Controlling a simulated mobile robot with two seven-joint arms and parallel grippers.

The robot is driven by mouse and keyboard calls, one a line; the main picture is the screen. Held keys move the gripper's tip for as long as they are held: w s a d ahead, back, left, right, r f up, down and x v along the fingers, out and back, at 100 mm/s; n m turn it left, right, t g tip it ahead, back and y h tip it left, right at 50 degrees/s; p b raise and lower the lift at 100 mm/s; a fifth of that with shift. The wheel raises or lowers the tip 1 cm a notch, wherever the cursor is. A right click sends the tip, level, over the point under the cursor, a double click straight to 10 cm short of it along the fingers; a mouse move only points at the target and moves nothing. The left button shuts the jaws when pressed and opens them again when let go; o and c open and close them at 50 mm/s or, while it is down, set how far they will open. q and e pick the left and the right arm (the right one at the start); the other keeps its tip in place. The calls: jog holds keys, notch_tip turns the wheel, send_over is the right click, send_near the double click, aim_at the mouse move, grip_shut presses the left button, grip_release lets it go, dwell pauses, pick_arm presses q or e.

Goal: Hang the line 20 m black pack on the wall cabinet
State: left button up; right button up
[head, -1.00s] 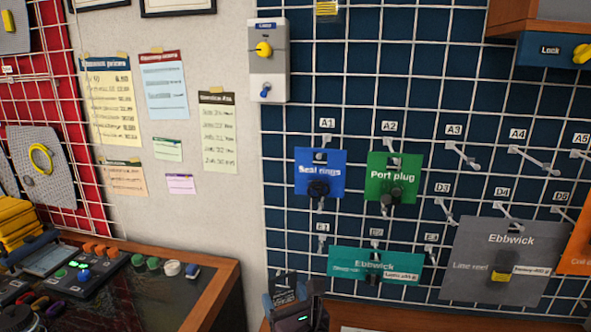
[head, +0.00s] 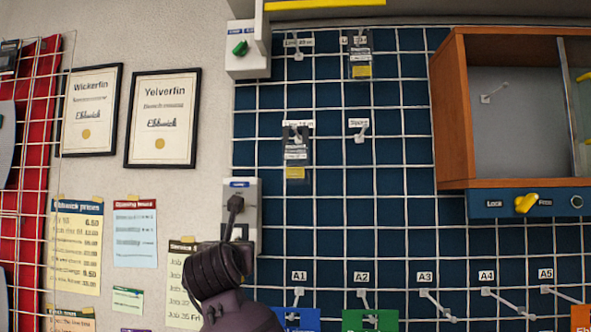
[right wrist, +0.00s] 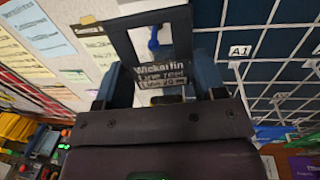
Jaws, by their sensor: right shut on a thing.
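In the right wrist view my right gripper (right wrist: 162,88) is shut on a dark pack (right wrist: 162,72) marked Wickerfin and Line 20 m. The pack's lower part is hidden by the gripper. Behind it is a white wall unit with a blue lever (right wrist: 153,40). In the head view a dark arm of mine rises at the lower left and covers part of that white unit (head: 250,190); the fingers and pack cannot be made out there. The wooden wall cabinet (head: 449,110) is at the upper right, with an empty peg (head: 492,95) on its grey back. My left gripper is not in view.
A yellow knob (head: 526,203) sits on the panel under the cabinet, and a glass pane (head: 580,100) shows at its right. Two packs (head: 360,60) (head: 296,165) hang on the blue grid. Empty pegs (head: 298,52) (head: 361,132) are nearby.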

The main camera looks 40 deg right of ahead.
jog(key=s+d+r+m+g+h, duration=0.1)
jog(key=s+r, duration=0.2)
jog(key=r, duration=0.9)
jog(key=s+d+r+m+g+h+p, duration=0.1)
jog(key=s+r, duration=0.3)
jog(key=r, duration=0.8)
jog(key=s+d+r+m+g+h, duration=0.1)
jog(key=s+r+g+h, duration=0.15)
jog(key=r, duration=0.95)
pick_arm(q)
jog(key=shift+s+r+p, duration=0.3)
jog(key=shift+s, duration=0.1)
pick_arm(e)
jog(key=s+a+r+n+t+y, duration=0.1)
jog(key=s+a+r+t+y, duration=0.1)
jog(key=s+r, duration=0.6)
jog(key=shift+a+r+n+t, duration=0.3)
jog(key=shift+a+r+t, duration=0.25)
jog(key=shift+r, duration=0.4)
jog(key=shift+s+y, duration=0.1)
jog(key=shift+y, duration=0.15)
